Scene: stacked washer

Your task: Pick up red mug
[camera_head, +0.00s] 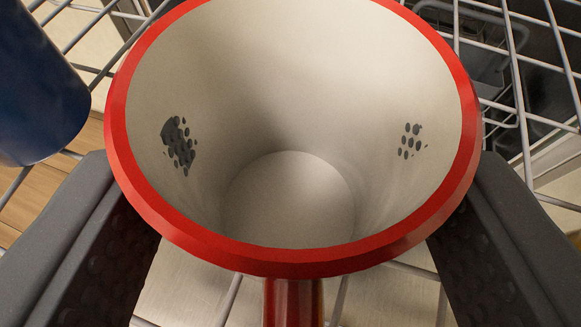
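The red mug (292,262) fills the middle of the view, seen from above into its opening. It has a red rim, a pale empty inside, and a red handle (292,302) pointing toward me. My gripper (295,145) has one dark finger on each side of the mug. Both fingers press against its walls, and patches of their dimpled pads show through on the inside. My gripper is shut on the mug. The mug's outer sides and base are mostly hidden, so I cannot tell whether it rests on the rack.
A white wire rack (519,95) lies around and below the mug. A dark blue rounded object (38,85) stands close at the left, near the left finger. A grey basket-like part (480,55) shows below the rack at upper right. Wooden floor shows at lower left.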

